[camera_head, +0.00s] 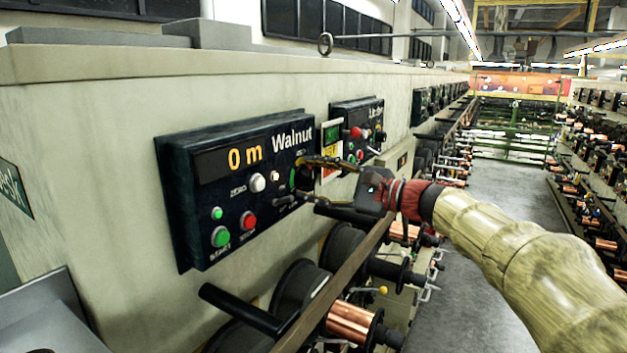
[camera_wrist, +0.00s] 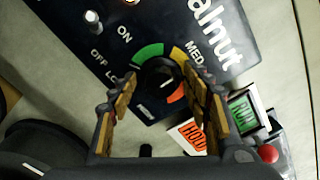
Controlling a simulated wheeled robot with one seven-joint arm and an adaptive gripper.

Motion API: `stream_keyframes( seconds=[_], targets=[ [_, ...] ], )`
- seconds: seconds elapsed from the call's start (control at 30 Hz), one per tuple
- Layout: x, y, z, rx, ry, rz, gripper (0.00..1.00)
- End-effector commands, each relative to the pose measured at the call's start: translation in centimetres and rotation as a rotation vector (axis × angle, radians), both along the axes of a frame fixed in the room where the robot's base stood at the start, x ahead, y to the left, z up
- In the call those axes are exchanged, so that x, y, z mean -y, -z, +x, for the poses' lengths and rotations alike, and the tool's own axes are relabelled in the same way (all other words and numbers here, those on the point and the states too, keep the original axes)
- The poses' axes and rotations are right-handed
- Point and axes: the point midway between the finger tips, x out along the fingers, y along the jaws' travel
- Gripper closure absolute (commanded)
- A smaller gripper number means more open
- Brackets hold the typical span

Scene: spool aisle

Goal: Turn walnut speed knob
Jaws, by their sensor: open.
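The Walnut panel (camera_head: 235,190) is a dark box on the pale machine wall, with an orange "0 m" display. Its black speed knob (camera_wrist: 157,72) sits inside a green, yellow and orange arc in the wrist view, near the LO and MED labels. A short white mark shows on the knob; its exact setting is hard to tell. My gripper (camera_wrist: 162,82) is open, one finger on each side of the knob; I cannot tell whether either touches it. In the head view my gripper (camera_head: 306,181) reaches the panel's right end and partly hides the knob.
Green and red buttons (camera_head: 220,236) sit at the panel's lower left. A RUN/HOLD card (camera_head: 331,145) hangs beside its right edge. A second panel (camera_head: 357,115) is further along the wall. Wire spools (camera_head: 352,320) and a rail lie below. The aisle floor (camera_head: 480,250) is clear.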

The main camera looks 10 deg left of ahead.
Motion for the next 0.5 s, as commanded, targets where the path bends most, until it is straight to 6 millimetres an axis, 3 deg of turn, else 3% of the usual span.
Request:
stream_keyframes(
  seconds=[0.3, 0.5],
  targets=[
    [0.2, -0.1, -0.1, 0.001, 0.001, 0.0, 0.51],
    [2.7, -0.1, -0.8, 0.001, 0.003, 0.0, 0.51]
  ],
)
